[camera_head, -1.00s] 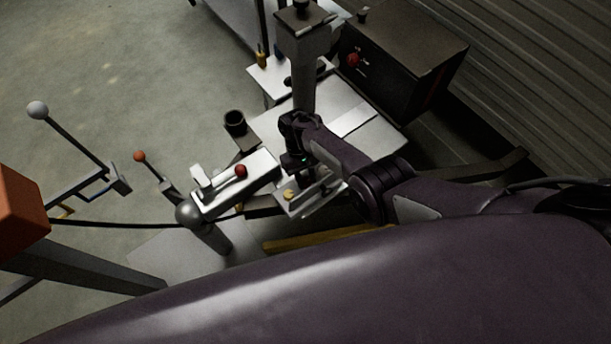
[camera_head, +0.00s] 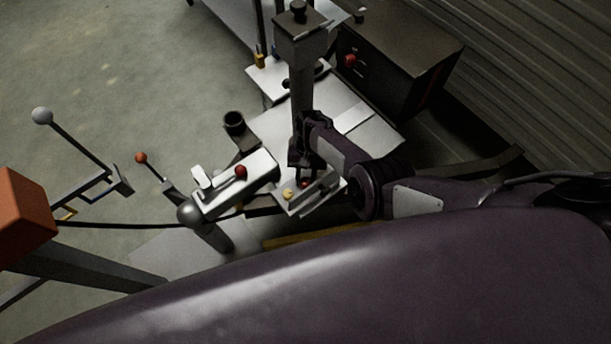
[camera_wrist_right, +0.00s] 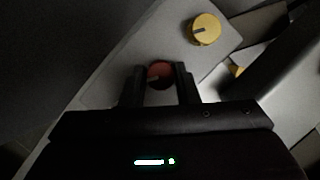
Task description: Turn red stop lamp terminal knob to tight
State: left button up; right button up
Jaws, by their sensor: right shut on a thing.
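The red knob (camera_wrist_right: 160,70) sits on a pale plate (camera_wrist_right: 113,88) and shows between the two fingers of my right gripper (camera_wrist_right: 160,88) in the right wrist view. That gripper is shut on the red knob, one finger on each side. In the head view my right gripper (camera_head: 304,182) points down at the plate, and a small bit of red shows at its tips. A yellow knob (camera_wrist_right: 206,29) with a dark pointer mark sits on the same plate, up and right of the red one. My left gripper is not in view.
A pale box with a dark red ball knob (camera_head: 240,172) and a grey round end stands left of the plate. A post (camera_head: 302,85) rises just behind my right gripper. An orange block (camera_head: 20,210) is at the left edge. A black cup (camera_head: 235,121) stands behind.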

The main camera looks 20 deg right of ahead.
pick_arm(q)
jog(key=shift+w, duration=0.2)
pick_arm(e)
jog(key=o, duration=0.7)
jog(key=shift+o, duration=1.3)
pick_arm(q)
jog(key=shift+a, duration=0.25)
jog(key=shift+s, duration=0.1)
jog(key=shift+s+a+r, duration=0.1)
pick_arm(e)
jog(key=shift+r, duration=0.1)
